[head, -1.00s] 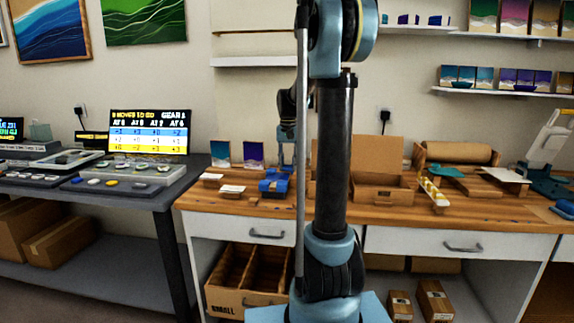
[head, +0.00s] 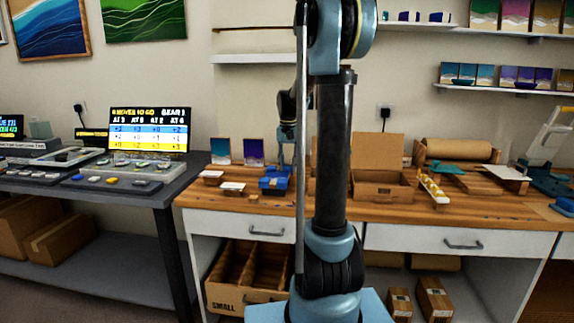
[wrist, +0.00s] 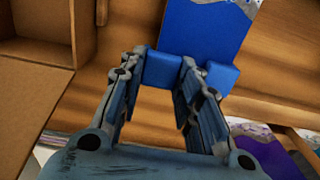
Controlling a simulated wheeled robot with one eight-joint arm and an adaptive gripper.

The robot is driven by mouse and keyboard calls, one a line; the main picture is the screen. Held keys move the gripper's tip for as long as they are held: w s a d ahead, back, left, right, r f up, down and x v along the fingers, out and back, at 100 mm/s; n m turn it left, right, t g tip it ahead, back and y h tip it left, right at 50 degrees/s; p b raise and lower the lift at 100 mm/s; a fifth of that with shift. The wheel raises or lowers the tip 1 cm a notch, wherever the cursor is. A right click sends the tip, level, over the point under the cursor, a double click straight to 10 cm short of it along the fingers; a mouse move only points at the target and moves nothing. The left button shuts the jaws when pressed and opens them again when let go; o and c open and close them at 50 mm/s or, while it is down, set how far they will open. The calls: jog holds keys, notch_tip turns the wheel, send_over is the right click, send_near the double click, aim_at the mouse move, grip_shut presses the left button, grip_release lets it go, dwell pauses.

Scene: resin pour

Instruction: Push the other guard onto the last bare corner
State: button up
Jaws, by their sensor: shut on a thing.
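The blue panel (wrist: 205,28) lies at the top of the wrist view, with a pale, speckled edge at the far end. One blue guard (wrist: 222,77) sits at its near right corner. My gripper (wrist: 164,62) is shut on another blue guard (wrist: 163,70) at the near left corner. I cannot tell whether that guard is fully seated or only touching the panel. In the head view a small blue group (head: 274,180) is on the wooden bench, with my gripper (head: 286,160) just above and behind it; my arm partly hides this area.
An open cardboard box (head: 383,187) stands right of my gripper; its wall also shows in the wrist view (wrist: 36,105). Two small upright pictures (head: 253,151) stand behind. Low blocks with pale tops (head: 232,187) lie left of the blue group.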

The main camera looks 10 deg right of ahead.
jog(key=shift+a+f, duration=0.1)
jog(key=shift+a, duration=0.05)
dwell(0.5)
jog(key=o, duration=0.8)
jog(key=shift+s+r, duration=0.1)
jog(key=shift+r, duration=3.95)
jog(key=shift+c, duration=0.5)
grip_shut()
